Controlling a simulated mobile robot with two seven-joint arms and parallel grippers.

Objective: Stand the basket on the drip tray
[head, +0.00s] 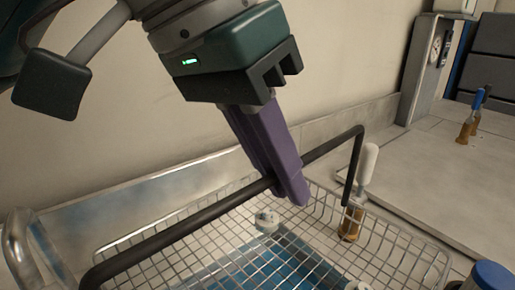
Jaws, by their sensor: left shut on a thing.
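The wire basket (185,212) has a silver mesh and a black bar handle (200,217). It fills the lower middle of the head view and is cut off at the bottom edge. My left gripper (290,192) comes down from above with purple fingers, shut on the handle's crossbar. Small white pieces, one of them round (267,221), show at the basket. A blue surface shows through the mesh. I cannot tell from this view which metal surface is the drip tray, or whether the basket rests on anything. My right gripper is not in view.
A metal ledge (150,205) runs along the wall behind the basket. A bent metal tube (18,245) stands at left. A white-handled brush-like tool (368,165) stands close by the basket's right side. A blue-capped item (492,275) is at lower right. The right bench (430,170) has free room.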

